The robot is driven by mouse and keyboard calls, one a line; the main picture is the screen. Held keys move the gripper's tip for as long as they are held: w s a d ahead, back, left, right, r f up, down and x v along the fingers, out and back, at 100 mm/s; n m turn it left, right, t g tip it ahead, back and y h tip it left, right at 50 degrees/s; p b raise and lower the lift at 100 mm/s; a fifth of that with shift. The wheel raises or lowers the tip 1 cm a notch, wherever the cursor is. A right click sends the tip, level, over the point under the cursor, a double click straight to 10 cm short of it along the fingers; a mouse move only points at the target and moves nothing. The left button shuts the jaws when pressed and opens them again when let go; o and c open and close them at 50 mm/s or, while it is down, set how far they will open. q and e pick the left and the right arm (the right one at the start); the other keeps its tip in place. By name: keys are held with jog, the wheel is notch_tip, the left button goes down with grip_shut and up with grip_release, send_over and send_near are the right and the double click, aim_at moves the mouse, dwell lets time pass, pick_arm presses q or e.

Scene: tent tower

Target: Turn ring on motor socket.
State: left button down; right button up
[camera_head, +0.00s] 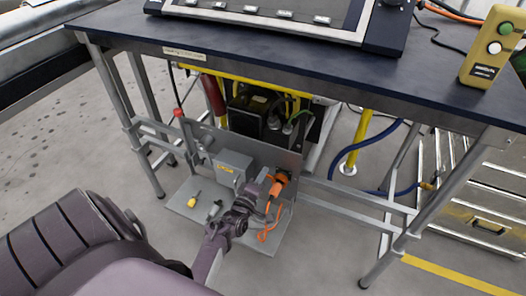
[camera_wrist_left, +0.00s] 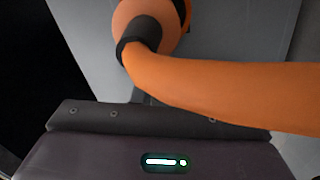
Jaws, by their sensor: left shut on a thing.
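An orange connector (camera_head: 280,179) sits at the motor socket on the right part of the grey upright panel, under the table. An orange cable (camera_head: 268,231) hangs from it to the shelf. My left gripper (camera_head: 267,187) is at the connector, shut on its ring; the fingertips and the ring itself are mostly hidden. In the left wrist view the connector (camera_wrist_left: 160,22) fills the top, with a dark collar (camera_wrist_left: 140,38) where the orange cable (camera_wrist_left: 225,85) leaves to the right. The socket face is hidden behind the connector. My right gripper is not in view.
A grey box (camera_head: 233,167) is fixed to the panel, left of the gripper. A yellow-handled tool (camera_head: 194,199) and a small dark part lie on the grey shelf (camera_head: 240,241). The dark tabletop (camera_head: 290,50) overhangs the panel. Table legs stand on both sides.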

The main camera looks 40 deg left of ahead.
pick_arm(q)
jog(key=shift+f+n, duration=0.4)
jog(key=shift+n, duration=0.3)
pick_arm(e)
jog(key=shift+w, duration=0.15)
pick_arm(q)
jog(key=c, duration=1.4)
grip_release()
jog(key=shift+c, duration=0.2)
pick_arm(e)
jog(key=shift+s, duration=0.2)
pick_arm(q)
jog(key=shift+s, duration=0.25)
jog(key=p+v, duration=0.1)
jog(key=v, duration=0.6)
jog(key=shift+p, duration=0.3)
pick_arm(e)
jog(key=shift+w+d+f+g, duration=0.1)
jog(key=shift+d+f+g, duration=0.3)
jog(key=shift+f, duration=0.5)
